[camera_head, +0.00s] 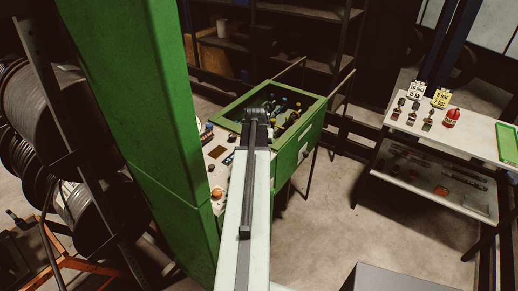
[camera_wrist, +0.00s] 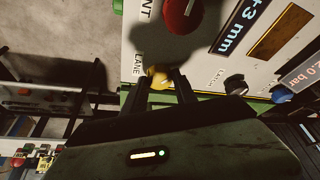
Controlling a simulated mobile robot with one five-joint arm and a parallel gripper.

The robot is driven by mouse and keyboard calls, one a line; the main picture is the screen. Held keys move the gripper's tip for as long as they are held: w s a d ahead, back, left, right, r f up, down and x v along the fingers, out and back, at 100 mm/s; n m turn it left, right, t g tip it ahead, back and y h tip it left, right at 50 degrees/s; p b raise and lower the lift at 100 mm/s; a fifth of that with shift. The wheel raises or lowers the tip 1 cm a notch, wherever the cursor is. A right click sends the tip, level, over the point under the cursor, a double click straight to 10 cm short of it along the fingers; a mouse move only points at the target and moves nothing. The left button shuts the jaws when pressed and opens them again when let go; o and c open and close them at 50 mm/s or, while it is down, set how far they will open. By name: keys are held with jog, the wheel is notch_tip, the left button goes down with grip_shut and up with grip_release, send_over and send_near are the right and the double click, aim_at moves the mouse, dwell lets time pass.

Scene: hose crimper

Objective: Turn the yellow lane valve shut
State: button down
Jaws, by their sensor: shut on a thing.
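The yellow lane valve (camera_wrist: 159,77) is a small yellow knob beside the word LANE on a pale control panel (camera_wrist: 205,63) in the wrist view. My gripper (camera_wrist: 164,84) has its two dark fingers at either side of the knob and is shut on it. The fingers hide part of the knob, so its turn angle cannot be read. In the head view my arm reaches to the green machine, and the arm hides the valve there. The pale panel shows to the left of my arm (camera_head: 216,170).
Near the valve in the wrist view are a red knob (camera_wrist: 179,14), a black knob (camera_wrist: 236,85) and a blue knob (camera_wrist: 281,95). A green open-topped bin (camera_head: 308,125) holds several fittings in the head view. A bench (camera_head: 470,135) stands right, with clear floor between.

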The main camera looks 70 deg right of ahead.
jog(key=n+t, duration=0.1)
jog(key=n, duration=0.4)
jog(key=shift+d+t+y, duration=0.2)
jog(key=shift+t+y, duration=0.1)
jog(key=shift+t, duration=0.1)
jog(key=shift+n+t+y, duration=0.4)
jog(key=shift+n, duration=1.3)
jog(key=c, duration=1)
grip_release()
jog(key=shift+s, duration=0.1)
jog(key=p+v, duration=0.7)
jog(key=shift+r, duration=0.35)
